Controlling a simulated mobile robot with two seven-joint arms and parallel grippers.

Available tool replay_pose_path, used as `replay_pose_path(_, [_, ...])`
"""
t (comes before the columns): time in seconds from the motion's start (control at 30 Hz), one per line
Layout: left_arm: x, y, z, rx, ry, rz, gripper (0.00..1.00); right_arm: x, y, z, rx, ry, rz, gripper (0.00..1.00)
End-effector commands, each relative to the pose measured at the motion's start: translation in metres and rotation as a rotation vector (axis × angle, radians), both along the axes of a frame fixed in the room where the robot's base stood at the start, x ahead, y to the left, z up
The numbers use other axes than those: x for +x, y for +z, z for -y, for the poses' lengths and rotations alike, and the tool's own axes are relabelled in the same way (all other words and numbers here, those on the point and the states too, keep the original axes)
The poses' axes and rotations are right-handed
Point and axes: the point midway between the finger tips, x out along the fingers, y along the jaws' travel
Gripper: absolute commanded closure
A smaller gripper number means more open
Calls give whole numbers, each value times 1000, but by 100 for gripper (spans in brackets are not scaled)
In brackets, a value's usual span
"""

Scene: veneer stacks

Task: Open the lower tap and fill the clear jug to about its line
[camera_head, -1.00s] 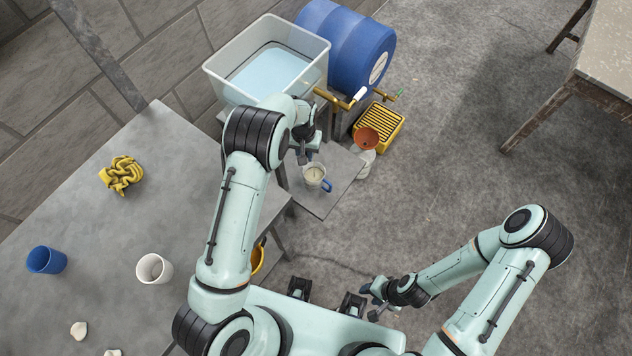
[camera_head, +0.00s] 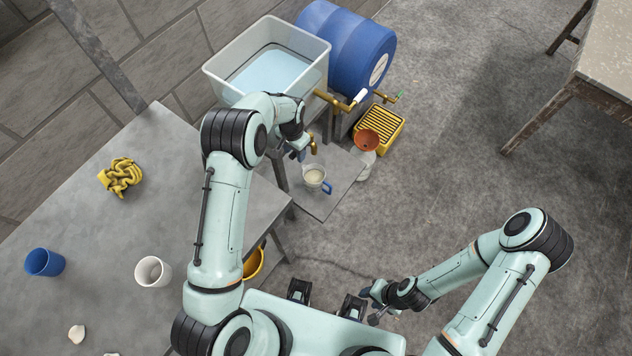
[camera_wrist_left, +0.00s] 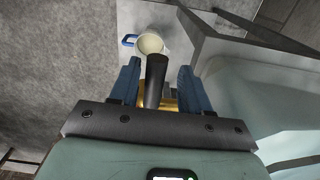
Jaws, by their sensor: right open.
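The clear jug (camera_head: 314,176), pale inside with a blue handle, stands upright on a low grey shelf below the tub; it also shows in the wrist view (camera_wrist_left: 150,43). A brass tap spout (camera_head: 313,146) shows above the jug, just right of my left gripper (camera_head: 299,155). In the wrist view, my left gripper's blue fingers (camera_wrist_left: 157,88) are apart, with a dark rod-like handle (camera_wrist_left: 154,84) between them and brass behind it. Gaps show beside the handle. My right gripper (camera_head: 370,308) is open and empty, low in the head view. The jug's line is not readable.
A pale tub (camera_head: 222,85) of water stands beside a blue barrel (camera_head: 345,45). Another brass tap (camera_head: 340,100) sticks out near them. A yellow slatted crate (camera_head: 385,130) and an orange funnel-like thing (camera_head: 366,140) are to the right. The grey table (camera_head: 190,190) is at left.

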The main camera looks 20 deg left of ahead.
Motion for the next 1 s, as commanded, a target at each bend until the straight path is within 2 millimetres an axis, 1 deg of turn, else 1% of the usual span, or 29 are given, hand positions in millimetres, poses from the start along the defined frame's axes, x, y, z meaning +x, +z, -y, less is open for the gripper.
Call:
replay_pose_path(0.17, [0, 2, 1, -2, 0, 0, 53, 0, 1, 0, 0, 0, 0, 57])
replay_pose_path(0.27, [1, 7, 2, -3, 0, 1, 53, 2, 4, 0, 0, 0, 2, 57])
replay_pose_path(0.83, [2, 65, 2, -3, 1, 3, 53, 21, 33, 0, 0, 1, 24, 57])
replay_pose_path(0.9, [1, 70, 2, -3, 1, 3, 53, 23, 35, 0, 0, 0, 26, 57])
replay_pose_path(1.0, [1, 72, 2, -4, 1, 1, 53, 24, 36, 0, 0, 0, 27, 57])
